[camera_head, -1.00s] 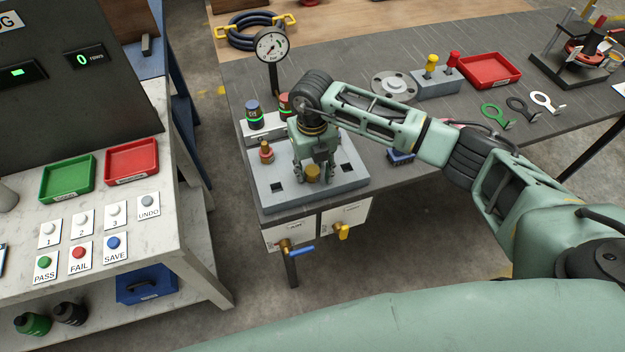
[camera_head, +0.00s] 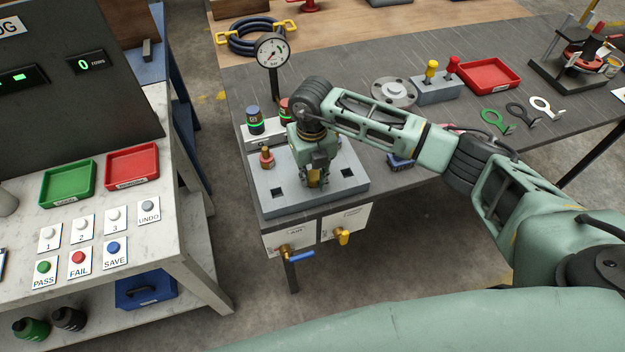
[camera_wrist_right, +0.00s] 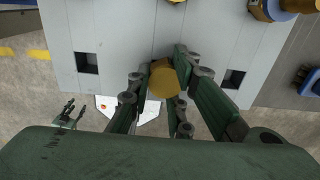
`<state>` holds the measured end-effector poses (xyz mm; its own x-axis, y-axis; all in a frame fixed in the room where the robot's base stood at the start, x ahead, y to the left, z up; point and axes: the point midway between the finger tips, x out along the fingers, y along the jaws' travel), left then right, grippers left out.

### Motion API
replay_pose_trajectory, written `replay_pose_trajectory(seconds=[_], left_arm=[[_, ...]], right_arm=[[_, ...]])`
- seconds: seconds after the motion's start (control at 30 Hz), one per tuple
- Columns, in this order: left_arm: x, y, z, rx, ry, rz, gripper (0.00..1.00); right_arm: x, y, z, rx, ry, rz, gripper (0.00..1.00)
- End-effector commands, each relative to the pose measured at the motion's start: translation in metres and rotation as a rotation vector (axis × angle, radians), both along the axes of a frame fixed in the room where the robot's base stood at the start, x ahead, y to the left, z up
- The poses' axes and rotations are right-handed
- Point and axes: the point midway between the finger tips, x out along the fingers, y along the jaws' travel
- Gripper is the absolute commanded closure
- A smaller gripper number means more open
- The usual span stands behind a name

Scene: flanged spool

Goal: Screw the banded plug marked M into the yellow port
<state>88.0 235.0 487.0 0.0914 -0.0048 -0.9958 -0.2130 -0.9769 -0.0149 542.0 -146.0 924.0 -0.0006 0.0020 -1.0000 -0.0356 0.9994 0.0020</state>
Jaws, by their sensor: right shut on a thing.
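My right gripper (camera_head: 317,182) is shut on a brass-yellow cylindrical piece (camera_wrist_right: 163,79) at the middle of the grey block (camera_head: 280,205). In the right wrist view the fingers (camera_wrist_right: 160,95) sit on both sides of it. I cannot see whether the yellow port is beneath it. A dark banded plug (camera_head: 254,120) with a green glowing band stands in the holder behind the block; I cannot read its mark for certain. A second, reddish banded plug (camera_head: 284,106) beside it is partly hidden by my arm. My left gripper is not visible in the head view.
A brass fitting with a red base (camera_head: 267,157) stands on the block's left. A pressure gauge (camera_head: 272,53) rises behind. Valves with a blue handle (camera_head: 300,255) and a yellow handle (camera_head: 343,236) hang at the front. A blue object (camera_head: 400,162) lies right of the block.

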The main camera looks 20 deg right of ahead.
Motion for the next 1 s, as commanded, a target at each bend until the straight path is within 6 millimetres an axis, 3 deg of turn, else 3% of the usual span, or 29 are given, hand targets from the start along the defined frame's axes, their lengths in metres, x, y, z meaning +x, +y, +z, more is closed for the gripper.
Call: replay_pose_trajectory(seconds=[0.6,1.0], left_arm=[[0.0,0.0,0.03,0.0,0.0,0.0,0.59],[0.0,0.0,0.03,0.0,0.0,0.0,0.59]], right_arm=[[0.001,-0.002,0.047,-0.004,-0.002,-0.002,1.0],[0.001,-0.001,0.05,-0.003,-0.001,0.004,1.0]])
